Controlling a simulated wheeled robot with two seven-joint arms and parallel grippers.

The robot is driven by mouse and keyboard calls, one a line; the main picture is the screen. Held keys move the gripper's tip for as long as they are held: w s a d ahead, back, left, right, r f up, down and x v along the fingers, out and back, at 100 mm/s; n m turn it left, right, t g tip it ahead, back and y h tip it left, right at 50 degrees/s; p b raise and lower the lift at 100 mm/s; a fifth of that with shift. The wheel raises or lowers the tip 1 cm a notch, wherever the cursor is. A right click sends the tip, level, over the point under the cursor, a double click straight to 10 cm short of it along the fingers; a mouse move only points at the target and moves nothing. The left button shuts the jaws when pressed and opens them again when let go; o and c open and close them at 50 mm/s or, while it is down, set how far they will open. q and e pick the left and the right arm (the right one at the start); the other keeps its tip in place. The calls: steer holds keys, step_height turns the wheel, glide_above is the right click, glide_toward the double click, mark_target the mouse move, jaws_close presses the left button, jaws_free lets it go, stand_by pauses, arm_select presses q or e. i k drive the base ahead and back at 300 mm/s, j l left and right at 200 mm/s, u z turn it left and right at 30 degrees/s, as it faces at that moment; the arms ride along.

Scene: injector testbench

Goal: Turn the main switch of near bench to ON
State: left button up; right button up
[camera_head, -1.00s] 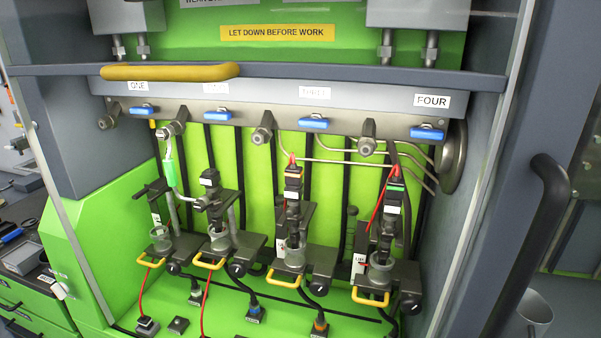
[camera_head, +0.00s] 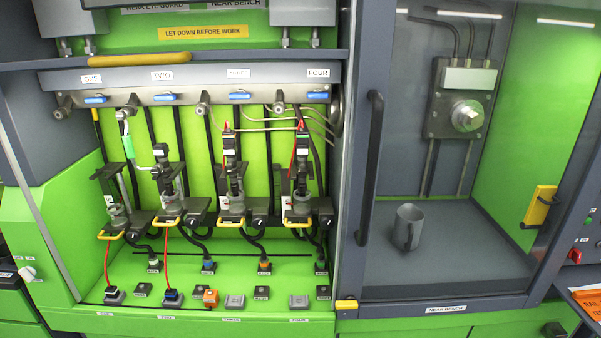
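The near bench shows as a green and grey cabinet with a NEAR BENCH label (camera_head: 446,309) on its lower front edge. Behind its right-hand clear panel, a grey wall box (camera_head: 460,98) carries a round silver knob (camera_head: 467,116). At the far right edge, part of a dark control panel shows with a red round button (camera_head: 574,255) and small controls beside it. No ON marking is readable, and I cannot tell which of these is the main switch. Neither of my grippers is in view.
A dark vertical handle (camera_head: 370,168) stands between the bays. A yellow handle (camera_head: 540,206) is at the right. The left bay holds several injector stations under a rail with blue valve levers (camera_head: 163,97).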

mark_target(575, 254)
steer(key=k, duration=0.5)
steer(key=z, duration=1.6)
steer(key=u, duration=1.6)
steer(key=z, duration=1.6)
steer(key=i+u, duration=0.1)
steer(key=i+j, duration=0.05)
steer(key=i, duration=0.05)
